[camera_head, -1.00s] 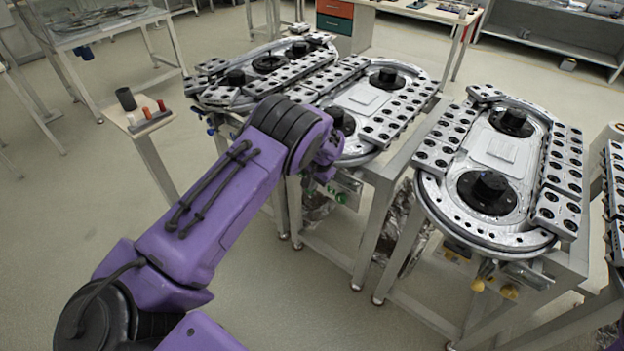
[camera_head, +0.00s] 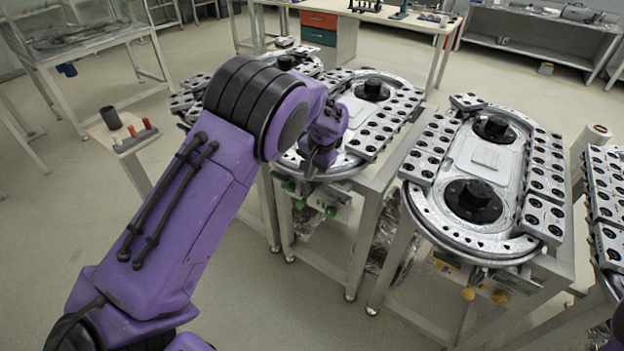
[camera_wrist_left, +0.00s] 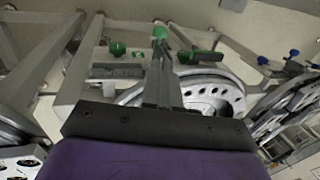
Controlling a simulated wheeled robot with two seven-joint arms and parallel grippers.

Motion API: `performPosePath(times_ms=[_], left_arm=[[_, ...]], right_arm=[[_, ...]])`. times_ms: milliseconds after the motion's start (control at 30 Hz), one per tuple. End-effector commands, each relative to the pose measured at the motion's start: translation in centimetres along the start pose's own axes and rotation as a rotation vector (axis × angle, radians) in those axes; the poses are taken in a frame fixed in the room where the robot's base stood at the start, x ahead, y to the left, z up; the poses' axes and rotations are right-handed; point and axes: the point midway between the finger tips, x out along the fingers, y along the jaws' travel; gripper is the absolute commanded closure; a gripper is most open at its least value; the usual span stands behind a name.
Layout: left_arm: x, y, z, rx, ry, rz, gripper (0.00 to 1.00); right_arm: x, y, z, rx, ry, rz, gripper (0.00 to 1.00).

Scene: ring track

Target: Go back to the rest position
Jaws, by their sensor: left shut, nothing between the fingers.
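My left arm (camera_head: 200,190) is purple with black joints and reaches up from the lower left in the head view. My left gripper (camera_head: 312,168) is at its far end, in front of the near side of the middle ring track (camera_head: 385,135). In the left wrist view the fingers (camera_wrist_left: 163,75) are together with nothing between them. Beyond them show a table frame with green knobs (camera_wrist_left: 117,48) and the track's round metal plate (camera_wrist_left: 215,93). Whether the fingers touch anything is unclear. My right gripper is out of view.
Another ring track (camera_head: 480,175) stands on its table to the right, with a further one (camera_head: 605,200) at the right edge. A small stand (camera_head: 125,135) with a dark cup (camera_head: 110,117) is at left. The floor at lower centre is clear.

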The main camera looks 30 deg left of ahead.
Motion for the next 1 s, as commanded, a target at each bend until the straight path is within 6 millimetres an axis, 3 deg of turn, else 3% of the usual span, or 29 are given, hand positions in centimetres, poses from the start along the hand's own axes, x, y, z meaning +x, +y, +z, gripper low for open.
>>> performPosePath(times_ms=[233, 367, 467, 567, 667, 767, 800, 900, 1000], left_arm=[[-0.3, 0.0, -0.1, 0.000, 0.008, 0.002, 1.00], [-0.1, 0.4, -2.6, -0.067, 0.154, 0.025, 1.00], [2.0, 1.4, -3.6, -0.173, 0.323, 0.064, 1.00], [6.4, 3.0, -2.1, -0.294, 0.451, 0.104, 1.00], [11.6, 4.8, 2.0, -0.417, 0.535, 0.126, 1.00], [16.7, 6.5, 8.9, -0.538, 0.572, 0.123, 1.00], [18.3, 7.2, 12.2, -0.580, 0.575, 0.116, 1.00], [21.2, 8.6, 20.6, -0.664, 0.543, 0.087, 1.00], [22.8, 10.0, 28.4, -0.705, 0.460, 0.059, 1.00]], right_arm=[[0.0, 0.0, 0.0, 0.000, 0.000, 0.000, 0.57], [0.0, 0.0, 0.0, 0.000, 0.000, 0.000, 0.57], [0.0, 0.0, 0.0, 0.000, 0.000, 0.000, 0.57], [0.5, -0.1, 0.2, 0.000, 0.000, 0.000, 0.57], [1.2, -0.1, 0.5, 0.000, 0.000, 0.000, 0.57], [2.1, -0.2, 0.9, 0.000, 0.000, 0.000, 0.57], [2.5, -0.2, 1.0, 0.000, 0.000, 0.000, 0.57], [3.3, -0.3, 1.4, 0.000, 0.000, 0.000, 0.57], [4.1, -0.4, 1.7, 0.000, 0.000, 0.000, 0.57]])
